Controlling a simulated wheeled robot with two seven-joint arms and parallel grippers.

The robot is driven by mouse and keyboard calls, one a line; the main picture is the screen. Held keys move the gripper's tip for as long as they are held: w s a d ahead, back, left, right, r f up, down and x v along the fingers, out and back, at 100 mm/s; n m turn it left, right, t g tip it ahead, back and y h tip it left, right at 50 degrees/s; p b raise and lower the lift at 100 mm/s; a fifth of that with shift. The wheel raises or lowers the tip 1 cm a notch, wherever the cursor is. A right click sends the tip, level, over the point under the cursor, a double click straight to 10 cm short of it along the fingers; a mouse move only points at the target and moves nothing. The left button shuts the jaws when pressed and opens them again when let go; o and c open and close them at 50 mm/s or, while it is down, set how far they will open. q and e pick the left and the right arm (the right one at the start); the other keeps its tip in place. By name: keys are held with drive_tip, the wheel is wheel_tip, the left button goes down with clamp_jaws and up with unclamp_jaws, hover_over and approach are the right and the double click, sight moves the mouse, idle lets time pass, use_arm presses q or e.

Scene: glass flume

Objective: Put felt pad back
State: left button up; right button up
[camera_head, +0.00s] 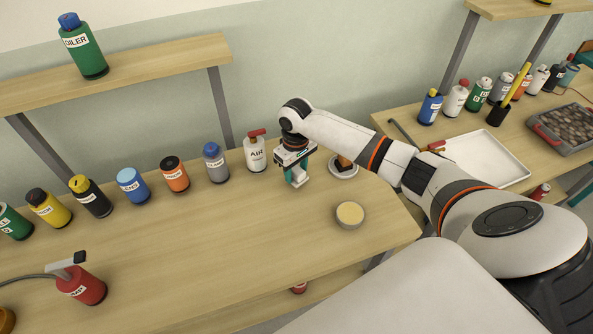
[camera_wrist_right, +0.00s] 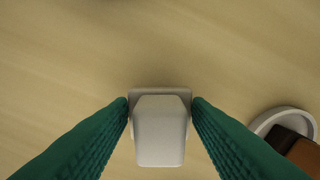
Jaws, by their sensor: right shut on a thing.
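My right gripper (camera_head: 297,180) is low over the left table, right of the white bottle with a red top. Its teal fingers are shut on a pale grey-white block, which I take to be the felt pad (camera_wrist_right: 160,130). In the right wrist view the pad sits between the fingertips, above a wider, flat grey part. Bare wood lies below it; I cannot tell whether it touches the table. A small white round dish (camera_head: 343,173) with a brown and black block (camera_head: 343,161) stands just right of the gripper. My left gripper is not in view.
A round tin with cream-coloured contents (camera_head: 350,214) stands near the table's right end. Several bottles line the back of the table (camera_head: 230,245). A red bottle (camera_head: 82,285) stands at front left. The middle is clear. A second table holds a white tray (camera_head: 487,160).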

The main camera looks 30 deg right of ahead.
sight(296, 168)
drive_tip(key=shift+f, duration=0.8)
drive_tip(key=shift+f, duration=0.15)
drive_tip(key=o, duration=1)
wheel_tip(296, 168, up, 12)
drive_tip(key=shift+r+b, duration=0.2)
drive_tip(key=shift+b, duration=0.3)
